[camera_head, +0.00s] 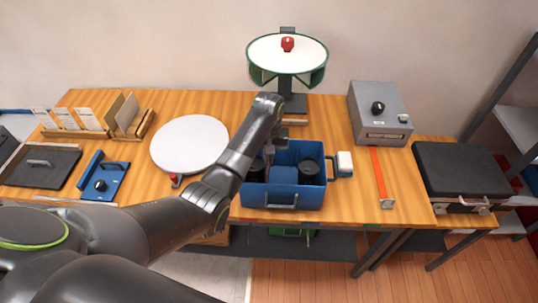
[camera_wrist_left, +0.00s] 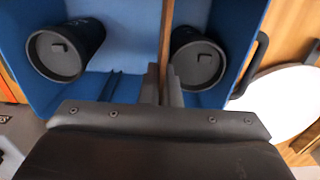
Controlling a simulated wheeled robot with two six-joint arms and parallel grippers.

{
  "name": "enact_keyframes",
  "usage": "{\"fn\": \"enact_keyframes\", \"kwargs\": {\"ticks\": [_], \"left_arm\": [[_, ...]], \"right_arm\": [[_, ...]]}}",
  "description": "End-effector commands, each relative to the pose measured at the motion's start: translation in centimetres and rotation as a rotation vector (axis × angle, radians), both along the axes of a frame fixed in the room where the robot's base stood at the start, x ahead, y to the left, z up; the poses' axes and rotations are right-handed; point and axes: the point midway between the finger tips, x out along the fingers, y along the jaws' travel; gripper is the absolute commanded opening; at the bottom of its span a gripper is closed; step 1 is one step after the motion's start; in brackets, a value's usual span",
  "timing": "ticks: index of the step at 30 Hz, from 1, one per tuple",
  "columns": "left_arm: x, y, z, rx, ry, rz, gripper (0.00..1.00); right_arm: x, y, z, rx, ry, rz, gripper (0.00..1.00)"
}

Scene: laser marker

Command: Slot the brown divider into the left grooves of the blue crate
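The blue crate (camera_head: 282,197) stands near the front edge of the table, and its inside shows in the left wrist view (camera_wrist_left: 130,30). My left gripper (camera_head: 275,140) is over the crate. In the left wrist view its fingers (camera_wrist_left: 163,88) are shut on the thin brown divider (camera_wrist_left: 167,45), which is edge-on to the camera, between two black canisters. Dark groove strips (camera_wrist_left: 113,86) show on the crate to the left of the fingers. The divider's lower edge is hidden, so I cannot tell whether it sits in grooves. My right gripper is out of view.
Black canisters (camera_head: 308,170) stand inside the crate, one on each side of the divider. An orange strip (camera_head: 380,175) lies further right.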

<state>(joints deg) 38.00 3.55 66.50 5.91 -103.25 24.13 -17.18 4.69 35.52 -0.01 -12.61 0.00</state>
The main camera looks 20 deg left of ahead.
Motion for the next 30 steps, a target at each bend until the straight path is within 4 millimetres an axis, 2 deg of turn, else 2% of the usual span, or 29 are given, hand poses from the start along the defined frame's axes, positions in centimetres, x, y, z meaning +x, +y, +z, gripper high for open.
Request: {"fn": "enact_keyframes", "kwargs": {"ticks": [8,9,14,23,30], "left_arm": [[0.0,0.0,0.0,0.0,0.0,0.0,0.0],[0.0,0.0,0.0,0.0,0.0,0.0,0.07],[0.0,0.0,0.0,0.0,0.0,0.0,0.28],[0.0,0.0,0.2,0.0,0.0,0.0,0.29],[0.0,0.0,2.2,0.0,0.0,0.0,0.29]], "right_arm": [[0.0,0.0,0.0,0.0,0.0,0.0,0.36],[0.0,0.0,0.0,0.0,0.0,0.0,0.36],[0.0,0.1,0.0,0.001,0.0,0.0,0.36],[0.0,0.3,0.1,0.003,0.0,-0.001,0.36],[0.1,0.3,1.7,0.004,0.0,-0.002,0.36]]}}
